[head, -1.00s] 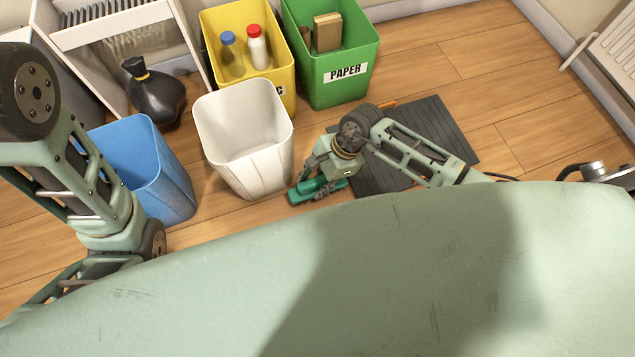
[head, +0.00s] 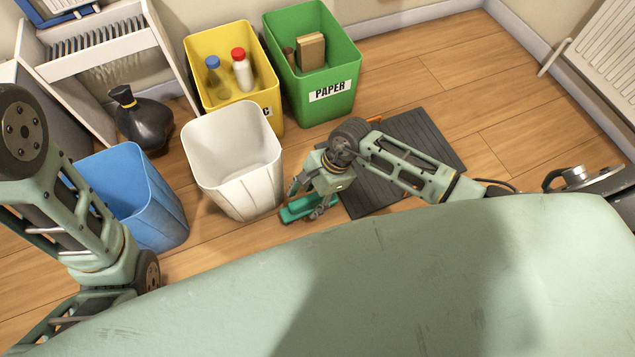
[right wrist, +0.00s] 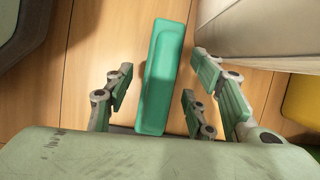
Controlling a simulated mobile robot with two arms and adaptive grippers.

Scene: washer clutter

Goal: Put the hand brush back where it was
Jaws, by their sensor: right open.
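The hand brush is a teal-green, long block (head: 296,211) lying on the wooden floor between the white bin and the dark mat. In the right wrist view the hand brush (right wrist: 162,75) lies lengthwise between my finger pairs, with visible gaps on both sides. My right gripper (head: 308,199) is open, low over the brush; it also shows in the right wrist view (right wrist: 163,90) with fingers spread on either side.
A white bin (head: 240,188) stands just left of the brush. A blue bin (head: 160,215), a yellow bin (head: 262,102) and a green PAPER bin (head: 335,105) stand around it. A dark ribbed mat (head: 428,140) lies under my right arm. A black bag (head: 146,128) sits near the shelf.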

